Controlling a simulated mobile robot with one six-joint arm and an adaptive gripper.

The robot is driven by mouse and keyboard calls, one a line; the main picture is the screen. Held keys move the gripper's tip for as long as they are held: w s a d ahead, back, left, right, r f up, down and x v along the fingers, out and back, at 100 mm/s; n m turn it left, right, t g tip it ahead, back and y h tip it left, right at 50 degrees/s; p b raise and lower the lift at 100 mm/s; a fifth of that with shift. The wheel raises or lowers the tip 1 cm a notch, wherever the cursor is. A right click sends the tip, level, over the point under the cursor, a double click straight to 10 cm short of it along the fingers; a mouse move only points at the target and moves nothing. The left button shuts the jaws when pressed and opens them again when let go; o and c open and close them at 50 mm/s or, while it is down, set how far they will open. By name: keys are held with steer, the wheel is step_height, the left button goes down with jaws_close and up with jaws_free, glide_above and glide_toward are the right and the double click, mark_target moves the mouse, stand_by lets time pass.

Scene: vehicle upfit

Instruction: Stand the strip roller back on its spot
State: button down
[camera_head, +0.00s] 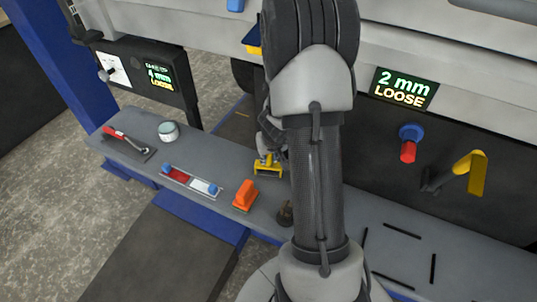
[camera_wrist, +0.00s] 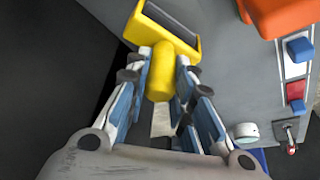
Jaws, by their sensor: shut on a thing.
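The strip roller is a yellow tool with a thick round handle and a wide frame around a dark roller; it shows in the head view (camera_head: 267,167) and in the wrist view (camera_wrist: 162,32). My gripper (camera_wrist: 170,85) is shut on its handle, with the blue-and-white fingers on either side. In the head view my gripper (camera_head: 268,150) is partly hidden behind my arm, over the far edge of the grey bench (camera_head: 225,150). I cannot tell whether the roller touches the bench. No marked spot for it is clearly visible.
An orange block-like tool (camera_head: 244,195) stands just left of the roller. A red and white strip with blue ends (camera_head: 192,181), a round tin (camera_head: 168,131) and a red-handled tool (camera_head: 128,141) lie farther left. Screens read "2 mm LOOSE" (camera_head: 404,89) and "4 mm LOOSE" (camera_head: 159,77).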

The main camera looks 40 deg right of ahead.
steer(key=shift+f+b, duration=0.35)
steer(key=c, duration=1.3)
jaws_free()
steer(key=p+v, duration=0.4)
steer(key=v, duration=0.4)
steer(key=shift+p, duration=0.4)
